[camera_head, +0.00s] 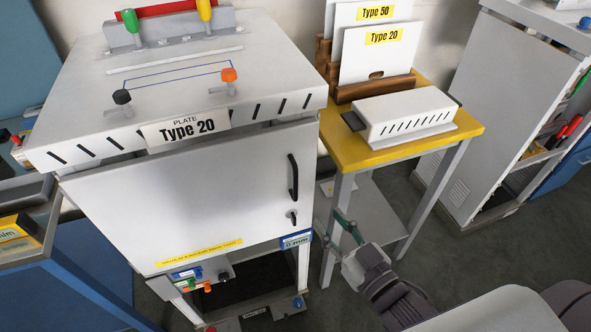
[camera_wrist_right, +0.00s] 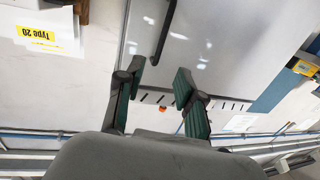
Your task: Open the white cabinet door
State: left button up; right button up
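The white cabinet (camera_head: 95,75) stands at the left of the head view. Its white door (camera_head: 190,195) looks shut. A black vertical handle (camera_head: 293,178) is near the door's right edge, with a small lock or knob (camera_head: 291,216) below it. My right gripper (camera_head: 337,230) is open and empty, to the right of and below the handle, apart from it. In the right wrist view, the handle (camera_wrist_right: 165,30) shows beyond the open fingers (camera_wrist_right: 158,75), with nothing between them. My left gripper is not in view.
A yellow-topped table (camera_head: 455,140) with a white slotted box (camera_head: 405,112) and Type 20 and Type 50 plates stands right of the cabinet. A grey cabinet (camera_head: 490,95) is farther right. Blue drawers (camera_head: 75,290) are at left.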

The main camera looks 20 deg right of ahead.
aim_at(297, 178)
jog(key=p+x, duration=0.1)
jog(key=x, duration=0.3)
jog(key=r+p+x, duration=0.1)
jog(key=x, duration=0.4)
jog(key=p+x, duration=0.1)
jog(key=x, duration=0.3)
jog(key=shift+w+a+r, duration=0.15)
jog(key=shift+w, duration=0.2)
grip_shut()
